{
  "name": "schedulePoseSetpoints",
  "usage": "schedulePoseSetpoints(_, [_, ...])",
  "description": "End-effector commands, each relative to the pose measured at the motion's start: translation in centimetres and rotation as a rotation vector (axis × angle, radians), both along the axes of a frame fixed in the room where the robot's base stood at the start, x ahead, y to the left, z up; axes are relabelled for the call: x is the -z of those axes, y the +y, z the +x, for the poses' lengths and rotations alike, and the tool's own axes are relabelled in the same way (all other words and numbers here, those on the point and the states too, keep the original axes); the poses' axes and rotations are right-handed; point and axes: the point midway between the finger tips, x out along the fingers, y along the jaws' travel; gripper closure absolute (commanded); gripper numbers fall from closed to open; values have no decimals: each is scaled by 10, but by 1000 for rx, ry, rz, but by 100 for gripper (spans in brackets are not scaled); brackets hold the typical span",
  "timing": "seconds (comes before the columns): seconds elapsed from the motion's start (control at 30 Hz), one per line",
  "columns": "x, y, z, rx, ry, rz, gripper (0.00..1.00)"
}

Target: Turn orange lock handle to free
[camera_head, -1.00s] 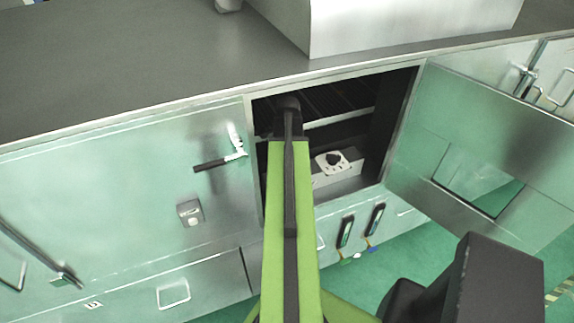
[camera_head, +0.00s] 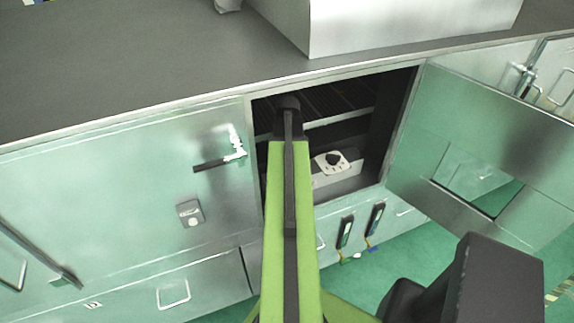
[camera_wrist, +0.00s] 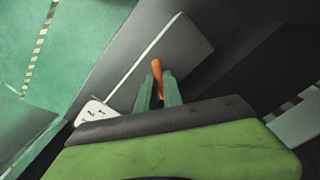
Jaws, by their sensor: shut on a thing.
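The orange lock handle (camera_wrist: 157,68) shows in the wrist view as a short upright orange piece between the two green-grey fingers of my gripper (camera_wrist: 158,90). The fingers are shut on it, and they cover its lower part. Beside it are a grey panel and a pale strip. In the head view my green arm reaches to the open compartment (camera_head: 345,185) of the metal cabinet. The gripper and the orange handle are hidden there behind the arm.
The open cabinet door (camera_head: 480,130) stands to the right of the compartment. A closed door with a dark lever handle (camera_head: 212,164) is at the left. A white block (camera_head: 400,25) stands on the grey worktop (camera_head: 130,60). Green floor (camera_head: 410,245) lies below.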

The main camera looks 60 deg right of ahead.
Motion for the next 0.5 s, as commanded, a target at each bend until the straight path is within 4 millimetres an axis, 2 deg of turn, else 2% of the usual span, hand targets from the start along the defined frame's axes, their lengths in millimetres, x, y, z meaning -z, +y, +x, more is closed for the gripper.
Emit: schedulePoseSetpoints(0.5, [0,-1,3,-438,-6,-5,100])
